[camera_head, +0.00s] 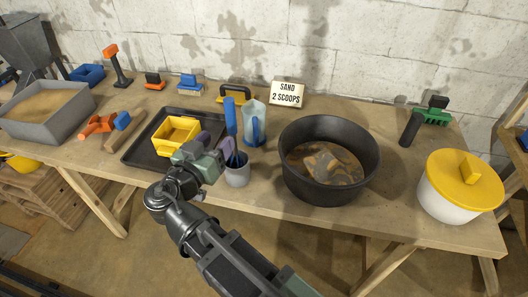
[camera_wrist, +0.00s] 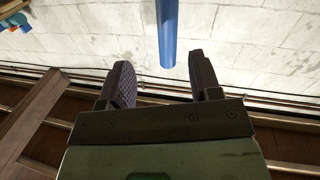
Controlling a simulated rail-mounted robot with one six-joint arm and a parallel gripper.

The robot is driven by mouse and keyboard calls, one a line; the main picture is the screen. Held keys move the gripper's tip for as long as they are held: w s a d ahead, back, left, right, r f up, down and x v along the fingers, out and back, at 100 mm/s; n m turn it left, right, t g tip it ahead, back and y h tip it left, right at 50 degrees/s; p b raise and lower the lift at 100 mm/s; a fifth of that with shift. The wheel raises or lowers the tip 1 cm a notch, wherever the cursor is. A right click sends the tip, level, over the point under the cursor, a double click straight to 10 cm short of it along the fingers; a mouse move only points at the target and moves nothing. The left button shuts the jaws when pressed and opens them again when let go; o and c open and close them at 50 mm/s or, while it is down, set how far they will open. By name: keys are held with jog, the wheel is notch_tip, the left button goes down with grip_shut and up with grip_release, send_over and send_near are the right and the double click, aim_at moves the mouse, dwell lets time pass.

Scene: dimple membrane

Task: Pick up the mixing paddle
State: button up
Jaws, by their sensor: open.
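The mixing paddle appears to be the tool with the upright blue handle (camera_head: 230,116) that stands in a grey cup (camera_head: 237,175) near the table's front edge. Its lower end is hidden in the cup. My gripper (camera_head: 216,142) is open and empty, just left of the handle and above the cup in the head view. In the wrist view the blue handle (camera_wrist: 167,32) comes down from the top edge, and its end lies in line with the gap between my fingertips (camera_wrist: 161,62). I cannot tell whether it is between the fingers or beyond them.
A large black tub (camera_head: 365,180) with brown mix is to the right. A black tray (camera_head: 142,151) with a yellow container (camera_head: 176,134) is to the left. A sign (camera_head: 287,94) stands behind.

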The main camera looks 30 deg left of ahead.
aim_at(235, 116)
jog(key=shift+m, duration=0.7)
jog(key=w, duration=0.3)
jog(key=w+a, duration=0.1)
jog(key=w, duration=0.6)
jog(key=shift+w+a+f, duration=0.15)
jog(key=shift+w+a, duration=0.15)
grip_shut()
